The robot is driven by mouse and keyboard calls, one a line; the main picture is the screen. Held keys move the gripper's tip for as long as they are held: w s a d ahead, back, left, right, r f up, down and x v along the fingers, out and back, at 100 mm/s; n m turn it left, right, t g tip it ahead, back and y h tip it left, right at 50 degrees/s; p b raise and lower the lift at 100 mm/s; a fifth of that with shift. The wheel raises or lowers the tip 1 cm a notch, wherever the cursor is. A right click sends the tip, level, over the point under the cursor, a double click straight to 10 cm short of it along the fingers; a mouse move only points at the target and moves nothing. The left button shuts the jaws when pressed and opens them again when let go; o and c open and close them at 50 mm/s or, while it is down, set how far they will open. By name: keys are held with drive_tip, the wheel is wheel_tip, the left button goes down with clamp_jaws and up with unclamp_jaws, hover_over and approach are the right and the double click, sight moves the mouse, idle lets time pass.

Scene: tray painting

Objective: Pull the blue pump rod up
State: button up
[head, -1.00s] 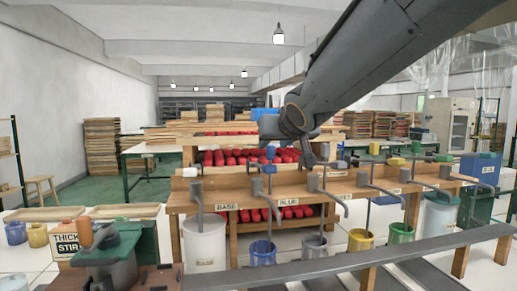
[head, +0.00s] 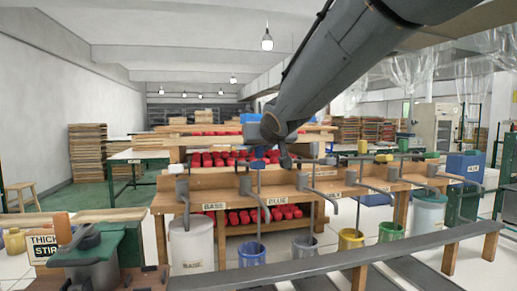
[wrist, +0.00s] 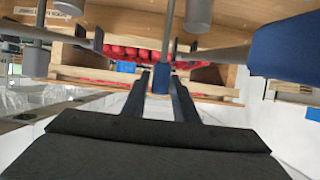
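In the wrist view the dark fingers of my gripper (wrist: 158,77) are apart. A small blue piece and a thin grey rod appear between the fingertips; I cannot tell whether they touch. A large blue block (wrist: 285,45) is close at the right there.
The wooden pump bench (head: 230,204) holds several other pumps with hooked grey spouts. A white BASE bucket (head: 192,245) is at left, a yellow bucket (head: 350,241) and a green bucket (head: 391,233) at right. A grey rail (head: 370,257) crosses in front.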

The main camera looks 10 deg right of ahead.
clamp_jaws()
wheel_tip(320, 180, up, 12)
drive_tip(key=p, duration=1.1)
drive_tip(key=shift+f, duration=0.2)
drive_tip(key=shift+r, duration=0.1)
drive_tip(key=shift+o, duration=2.1)
unclamp_jaws()
drive_tip(key=p+v, duration=0.2)
drive_tip(key=v, duration=0.5)
drive_tip(key=shift+s+p, duration=0.4)
